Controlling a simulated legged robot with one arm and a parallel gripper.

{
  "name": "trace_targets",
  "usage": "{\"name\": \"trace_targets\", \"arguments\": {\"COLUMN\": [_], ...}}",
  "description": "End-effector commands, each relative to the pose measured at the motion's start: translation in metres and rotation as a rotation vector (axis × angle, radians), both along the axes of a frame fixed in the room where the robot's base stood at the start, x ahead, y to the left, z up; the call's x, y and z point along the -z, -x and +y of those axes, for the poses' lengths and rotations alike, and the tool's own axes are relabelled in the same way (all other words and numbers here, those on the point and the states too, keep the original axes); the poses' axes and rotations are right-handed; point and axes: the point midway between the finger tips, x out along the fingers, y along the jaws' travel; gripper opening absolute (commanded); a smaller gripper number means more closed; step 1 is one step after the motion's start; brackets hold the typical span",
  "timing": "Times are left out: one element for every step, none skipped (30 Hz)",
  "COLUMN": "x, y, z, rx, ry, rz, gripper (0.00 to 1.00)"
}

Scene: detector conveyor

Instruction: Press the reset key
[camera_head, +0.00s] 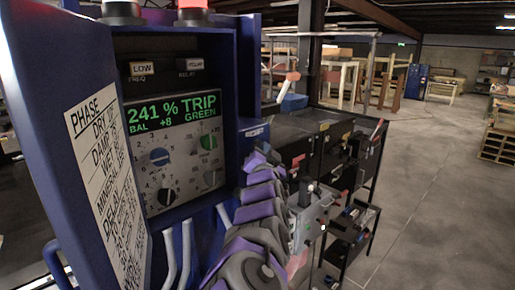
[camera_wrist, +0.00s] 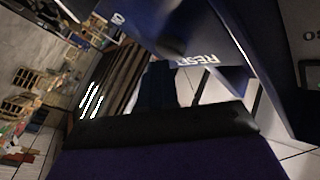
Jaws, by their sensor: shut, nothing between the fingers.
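The reset key's label shows in the wrist view as white letters reading "RESE" (camera_wrist: 195,63) on a blue housing, partly cut off. The key itself cannot be made out clearly; a blurred dark shape lies above the label. In the head view a small pale label (camera_head: 255,132) sits on the blue housing right of the detector panel, too small to read. My gripper (camera_wrist: 160,75) is shut and empty, just below and left of the label in the wrist view. In the head view my purple and grey arm reaches up toward that housing. Contact cannot be told.
The detector display (camera_head: 172,111) reads "241 % TRIP", "BAL +8" and "GREEN", above several knobs. A red beacon (camera_head: 195,14) tops the blue cabinet. A rack of dark bins (camera_head: 325,150) stands close right of my arm. Open floor (camera_head: 435,190) lies further right.

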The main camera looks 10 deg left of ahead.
Motion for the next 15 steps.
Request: {"name": "trace_targets", "arguments": {"x": [0.0001,0.0001,0.0001,0.0001,0.0000,0.0001,0.0002,0.0001,0.0001,0.0001,0.0000,0.0001,0.0002,0.0001,0.0001], "y": [-0.0001,-0.0002,-0.0004,-0.0005,-0.0007,-0.0009,-0.0011,-0.0013,-0.0016,-0.0017,-0.0019,-0.0023,-0.0025,-0.0026,-0.0029], "z": [0.0001,0.0001,0.0003,0.0005,0.0006,0.0008,0.0010,0.0013,0.0016,0.0017,0.0020,0.0024,0.0026,0.0028,0.0030], "rx": [0.000,0.000,0.000,0.000,0.001,0.000,0.000,0.000,0.001,0.001,0.001,0.001,0.001,0.001,0.001], "ry": [0.000,0.000,0.000,0.000,0.000,-0.001,-0.001,-0.001,0.000,0.000,0.000,0.001,0.001,0.001,0.002], "rz": [0.000,0.000,0.000,0.000,-0.001,-0.001,-0.001,-0.001,-0.001,-0.001,-0.002,-0.002,-0.002,-0.002,-0.002], "gripper": [0.00,0.00,0.00,0.00,0.00,0.00,0.00,0.00,0.00,0.00,0.00,0.00,0.00,0.00,0.00]}}
